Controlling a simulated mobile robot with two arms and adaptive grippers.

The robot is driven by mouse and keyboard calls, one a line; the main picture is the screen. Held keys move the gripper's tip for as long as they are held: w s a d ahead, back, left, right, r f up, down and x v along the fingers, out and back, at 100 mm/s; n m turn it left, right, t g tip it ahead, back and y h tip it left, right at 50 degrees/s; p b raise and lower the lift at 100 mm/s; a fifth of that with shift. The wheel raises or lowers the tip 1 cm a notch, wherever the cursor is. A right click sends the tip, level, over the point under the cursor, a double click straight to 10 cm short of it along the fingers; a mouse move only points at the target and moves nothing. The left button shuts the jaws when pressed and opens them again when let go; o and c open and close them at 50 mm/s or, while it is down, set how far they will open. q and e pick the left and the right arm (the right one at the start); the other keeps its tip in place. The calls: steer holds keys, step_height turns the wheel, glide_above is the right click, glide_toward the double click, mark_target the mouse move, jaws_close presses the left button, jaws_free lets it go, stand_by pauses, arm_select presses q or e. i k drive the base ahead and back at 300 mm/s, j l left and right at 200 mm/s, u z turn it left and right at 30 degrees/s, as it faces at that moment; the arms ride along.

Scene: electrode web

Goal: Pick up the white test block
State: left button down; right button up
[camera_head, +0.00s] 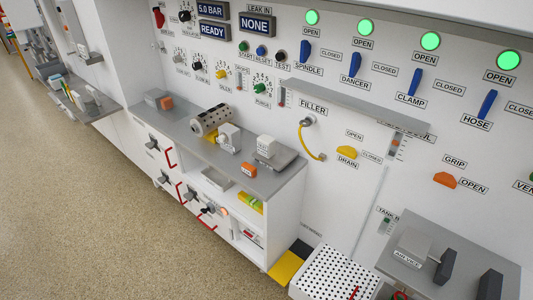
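Two small white blocks stand on the grey counter (200,140). One white block (266,146) with a small label sits on a dark grey plate (283,159) at the counter's right part. The other white block (229,137) stands to its left, beside a cream cylinder with dark holes (211,120). The labels are too small to read, so I cannot tell which is the test block. Neither of my grippers shows in the head view, and nothing is seen holding either block.
An orange block (249,170) lies near the counter's front edge. A grey and an orange block (166,102) sit at its left end. Below are red handles (171,157) and an open shelf. A perforated white box (334,274) and an air vice (412,246) stand lower right.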

mark_target(265, 144)
steer(key=i+j+z, duration=0.1)
steer(key=i+j, duration=0.15)
steer(key=i+j+z, duration=0.15)
steer(key=j, duration=0.3)
steer(key=i+j+z, duration=0.1)
steer(key=i+j, duration=0.2)
steer(key=i+j+z, duration=0.15)
steer(key=j, duration=0.3)
